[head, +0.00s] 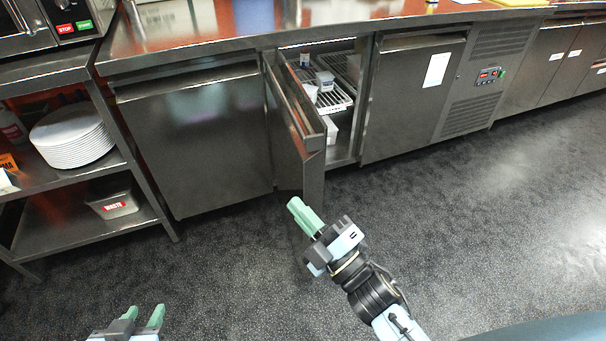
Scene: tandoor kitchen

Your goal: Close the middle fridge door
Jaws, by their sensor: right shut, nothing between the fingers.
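The middle fridge door (296,125) stands open, swung out toward me from the under-counter fridge. Its hinge side is at the left of the opening, and its free edge points forward. Behind it the fridge inside shows wire shelves (338,102) with several small containers. My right gripper (296,208) is shut and empty, just below and in front of the door's lower free end in the picture; I cannot tell whether it touches the door. My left gripper (144,315) is low at the bottom left, fingers apart and empty, well away from the door.
The left fridge door (195,135) and right fridge door (410,95) are shut. A shelf unit at the left holds white plates (72,136) and a waste tub (114,203). The dark floor (235,270) in front is clear.

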